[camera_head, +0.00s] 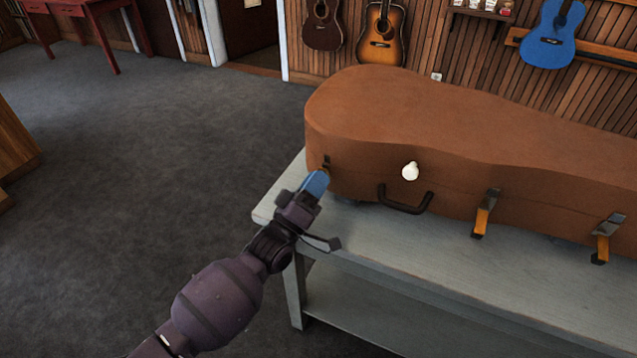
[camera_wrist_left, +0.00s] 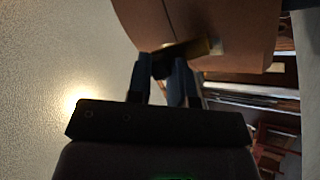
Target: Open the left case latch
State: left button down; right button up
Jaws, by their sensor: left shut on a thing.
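A brown instrument case (camera_head: 420,120) lies closed on a pale grey bench (camera_head: 380,240). Its left latch (camera_head: 326,161) is at the case's left end, mostly hidden by my gripper in the head view. My right gripper is not in view.
Two other latches (camera_head: 485,213) (camera_head: 606,238) hang down along the case front. A dark handle (camera_head: 405,199) and a small white rounded piece (camera_head: 410,171) are on the front. Guitars (camera_head: 381,35) hang on the back wall.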

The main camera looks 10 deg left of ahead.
pick_arm(q)
jog(key=shift+s+f+t+h+b, duration=0.15)
jog(key=shift+f+t+h+b, duration=0.3)
jog(key=shift+b, duration=0.45)
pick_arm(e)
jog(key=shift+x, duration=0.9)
pick_arm(q)
jog(key=shift+r+m, duration=0.1)
jog(key=shift+m, duration=0.2)
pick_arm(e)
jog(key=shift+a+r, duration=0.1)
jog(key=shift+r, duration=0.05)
pick_arm(q)
jog(key=c, duration=1.1)
grip_release()
jog(key=shift+o, duration=0.4)
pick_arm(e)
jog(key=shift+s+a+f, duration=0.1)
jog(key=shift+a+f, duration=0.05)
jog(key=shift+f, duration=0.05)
